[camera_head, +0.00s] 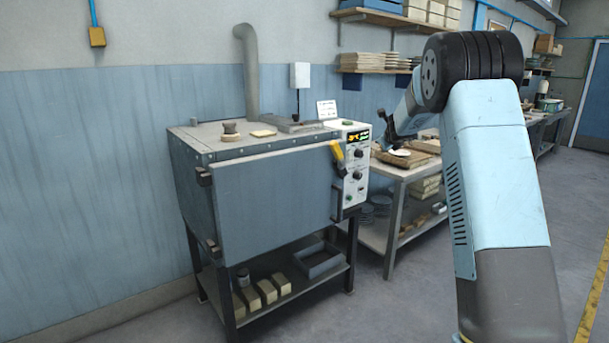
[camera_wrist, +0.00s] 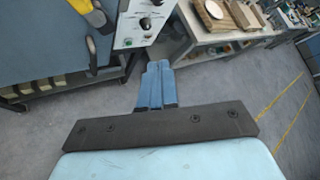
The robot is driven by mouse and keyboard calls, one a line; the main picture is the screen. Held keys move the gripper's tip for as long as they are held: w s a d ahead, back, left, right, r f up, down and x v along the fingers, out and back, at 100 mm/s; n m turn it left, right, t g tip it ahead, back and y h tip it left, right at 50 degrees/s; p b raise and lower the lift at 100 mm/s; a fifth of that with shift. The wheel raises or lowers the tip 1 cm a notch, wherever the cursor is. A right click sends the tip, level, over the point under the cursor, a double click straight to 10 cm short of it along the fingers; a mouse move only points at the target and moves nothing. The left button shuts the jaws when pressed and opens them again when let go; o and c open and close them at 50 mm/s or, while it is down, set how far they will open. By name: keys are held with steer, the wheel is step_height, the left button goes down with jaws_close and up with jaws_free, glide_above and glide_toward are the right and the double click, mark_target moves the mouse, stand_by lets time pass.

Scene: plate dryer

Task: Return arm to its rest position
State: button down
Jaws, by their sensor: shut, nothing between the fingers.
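My arm rises on the right of the head view and bends over at a black joint. Its far end points down and left, with my gripper (camera_head: 383,143) just right of the dryer's control panel. In the wrist view my gripper (camera_wrist: 158,66) shows its two fingers close together, with nothing between them. The plate dryer (camera_head: 265,200) stands at the left with its front door closed. Its yellow-tipped handle (camera_head: 338,153) sits beside the control panel (camera_head: 355,166). The handle (camera_wrist: 95,15) and the panel (camera_wrist: 141,22) also show in the wrist view, apart from my fingers.
A metal table (camera_head: 398,176) with boards and a white round piece stands right of the dryer. Shelves (camera_head: 376,17) hang on the wall behind. Blocks and a tray (camera_head: 320,260) lie on the dryer stand's lower shelf. The floor in front (camera_head: 385,310) is clear.

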steer(key=s+d+r+m+g+h, duration=0.1)
steer(key=s+r+m, duration=0.3)
steer(key=s+m, duration=0.5)
steer(key=s+d+r+m+h, duration=0.1)
steer(key=s+r+m+h, duration=0.1)
steer(key=s+r+m, duration=0.6)
steer(key=s+d+r+m+g+h, duration=0.1)
steer(key=s+m, duration=0.5)
steer(key=s, duration=0.6)
steer(key=s+a+f+m+g+y, duration=0.1)
steer(key=s+a+f+m, duration=0.2)
steer(key=s+m, duration=0.3)
steer(key=s+a+f+m+g+y, duration=0.2)
steer(key=s+a+f+m, duration=0.2)
steer(key=s, duration=1.3)
steer(key=s+a+f+m+g+y, duration=0.1)
steer(key=s+a+f+m, duration=0.2)
steer(key=s+m, duration=0.7)
steer(key=shift+s+a+f+g, duration=0.15)
steer(key=shift+s+f+g, duration=0.35)
steer(key=shift+s, duration=0.55)
